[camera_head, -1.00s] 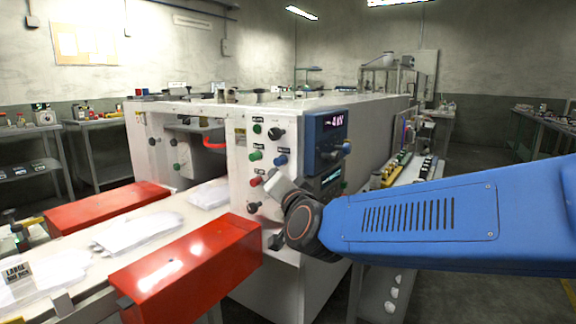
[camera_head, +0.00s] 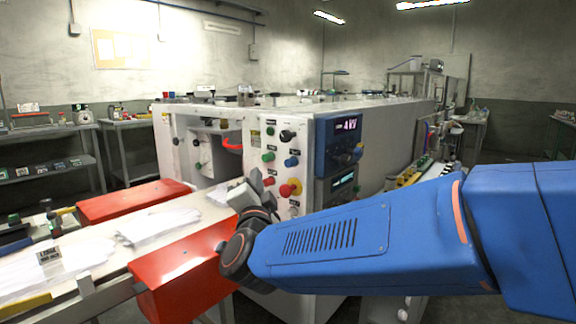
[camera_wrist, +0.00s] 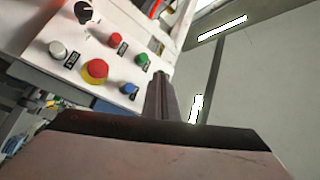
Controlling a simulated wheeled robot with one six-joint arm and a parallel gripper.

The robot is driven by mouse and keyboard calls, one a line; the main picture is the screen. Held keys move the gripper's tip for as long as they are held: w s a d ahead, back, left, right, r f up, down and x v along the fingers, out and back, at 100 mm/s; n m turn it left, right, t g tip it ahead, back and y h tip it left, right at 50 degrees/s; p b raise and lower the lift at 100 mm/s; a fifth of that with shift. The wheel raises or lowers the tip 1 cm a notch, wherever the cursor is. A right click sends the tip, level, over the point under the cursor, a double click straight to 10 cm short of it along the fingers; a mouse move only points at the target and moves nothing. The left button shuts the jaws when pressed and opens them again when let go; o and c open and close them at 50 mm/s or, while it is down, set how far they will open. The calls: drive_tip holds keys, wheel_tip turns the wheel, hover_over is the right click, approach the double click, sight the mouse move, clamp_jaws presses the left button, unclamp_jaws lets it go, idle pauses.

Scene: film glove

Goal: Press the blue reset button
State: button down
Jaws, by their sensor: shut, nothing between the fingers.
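The blue button (camera_head: 291,161) is on the white control panel of the machine, right of a green button (camera_head: 268,157) and above the red mushroom button (camera_head: 290,188) with a yellow ring. In the wrist view the blue button (camera_wrist: 129,89) is just left of my fingertips, beside the red-and-yellow button (camera_wrist: 95,71) and the green button (camera_wrist: 142,59). My gripper (camera_wrist: 160,76) is shut and empty, and appears apart from the blue button. In the head view my gripper (camera_head: 238,192) is at the panel's lower left, its fingertips hard to make out.
A red button (camera_head: 268,181) and a black knob (camera_head: 287,136) share the panel. A blue display unit (camera_head: 339,150) juts out at its right.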

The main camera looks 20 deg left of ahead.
drive_tip(key=shift+w, duration=0.1)
drive_tip(key=w+d, duration=0.3)
drive_tip(key=w, duration=0.5)
drive_tip(key=shift+d, duration=0.2)
idle(2.1)
drive_tip(key=shift+w+d, duration=0.15)
drive_tip(key=shift+w, duration=0.2)
drive_tip(key=shift+w+d, duration=0.15)
drive_tip(key=shift+w, duration=0.25)
idle(0.8)
drive_tip(key=shift+s, duration=0.15)
drive_tip(key=shift+s+a, duration=0.3)
drive_tip(key=shift+s, duration=0.35)
drive_tip(key=shift+s+a, duration=0.3)
drive_tip(key=shift+s, duration=0.45)
drive_tip(key=shift+s+a, duration=0.35)
drive_tip(key=shift+s, duration=0.45)
drive_tip(key=shift+s+a, duration=0.3)
drive_tip(key=shift+s, duration=0.45)
